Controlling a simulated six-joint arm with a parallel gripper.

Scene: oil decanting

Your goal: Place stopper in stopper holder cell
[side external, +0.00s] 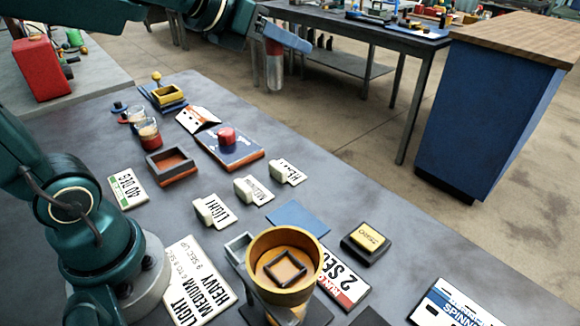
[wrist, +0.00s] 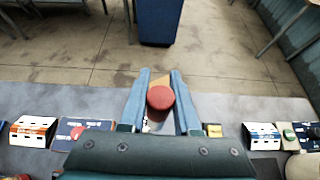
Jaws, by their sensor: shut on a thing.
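My gripper (side external: 286,41) is high above the far side of the bench in the side view, its blue fingers shut on a red-topped piece, which I take to be the stopper (side external: 273,48). A grey, glassy cylinder hangs below its red part, upright and clear of everything. In the wrist view the stopper's round red top (wrist: 160,97) sits between the two fingers (wrist: 160,74). I cannot tell for sure which piece is the stopper holder. An open square tray with an orange inside (side external: 171,160) and a small yellow-rimmed square holder (side external: 168,93) stand on the bench.
A red knob stands on a blue board (side external: 227,137). The air around the stopper is clear.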

